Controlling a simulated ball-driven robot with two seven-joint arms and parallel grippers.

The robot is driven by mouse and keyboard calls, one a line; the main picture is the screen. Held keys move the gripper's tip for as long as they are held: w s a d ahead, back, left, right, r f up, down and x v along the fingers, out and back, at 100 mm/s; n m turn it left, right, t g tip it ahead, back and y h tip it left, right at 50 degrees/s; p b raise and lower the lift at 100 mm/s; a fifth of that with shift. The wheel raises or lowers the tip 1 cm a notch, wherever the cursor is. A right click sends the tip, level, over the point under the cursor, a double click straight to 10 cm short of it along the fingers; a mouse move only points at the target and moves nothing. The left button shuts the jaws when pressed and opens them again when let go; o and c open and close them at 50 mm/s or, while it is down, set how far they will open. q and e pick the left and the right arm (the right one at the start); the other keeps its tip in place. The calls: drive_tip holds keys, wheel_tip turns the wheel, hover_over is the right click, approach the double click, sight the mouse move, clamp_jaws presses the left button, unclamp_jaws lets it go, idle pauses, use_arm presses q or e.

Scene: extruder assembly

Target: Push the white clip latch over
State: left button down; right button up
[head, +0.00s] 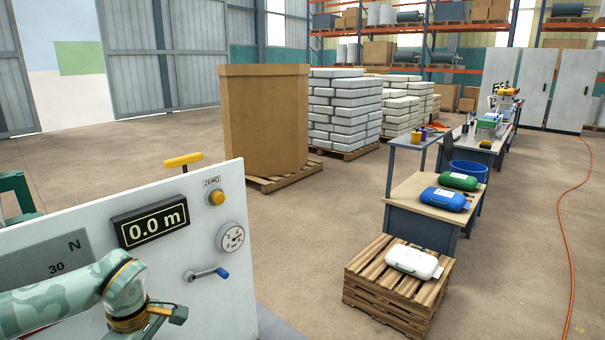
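I cannot make out a white clip latch for certain. Nearer, a white machine panel (225,180) carries a crank lever with a blue knob (222,273). My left arm comes in at the lower left, in front of the panel. Part of its gripper (178,314) shows as a dark-tipped piece below and left of the lever, apart from it in the picture. Its fingers are not clear. My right gripper is out of view.
Open floor lies between panel and pallets (390,300).

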use_arm(q)
drive_tip(key=shift+w+d, duration=0.1)
drive_tip(key=shift+d, duration=0.1)
idle(0.6)
wheel_tip(320, 180, up, 5)
drive_tip(key=p, duration=0.5)
